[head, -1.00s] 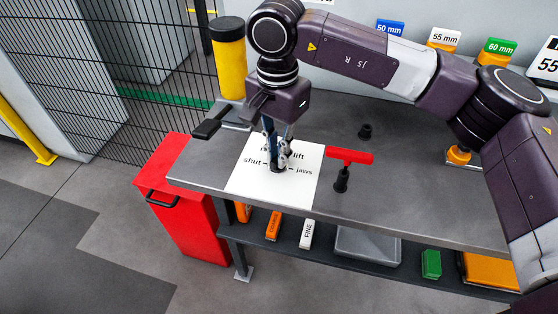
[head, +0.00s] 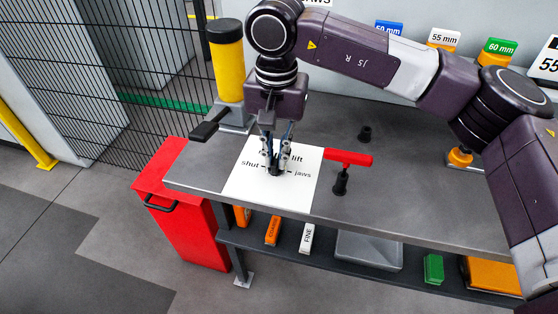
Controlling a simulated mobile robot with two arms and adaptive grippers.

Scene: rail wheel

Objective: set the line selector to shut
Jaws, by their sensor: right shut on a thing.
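The line selector (head: 275,172) is a small dark knob on a white plate (head: 250,190) on the grey bench. The plate carries the words "shut" on the left, "lift" at the upper right and "jaws" at the right. My right gripper (head: 276,163) points down from above, its two fingers either side of the selector and shut on it. The fingers hide most of the knob, so I cannot tell which word it points to. My left gripper is not in view.
A red T-handle (head: 347,158) stands right of the plate and a small black knob (head: 365,133) behind it. A black lever (head: 210,125) and a yellow cylinder (head: 227,68) stand to the left. A red cabinet (head: 180,205) is beside the bench.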

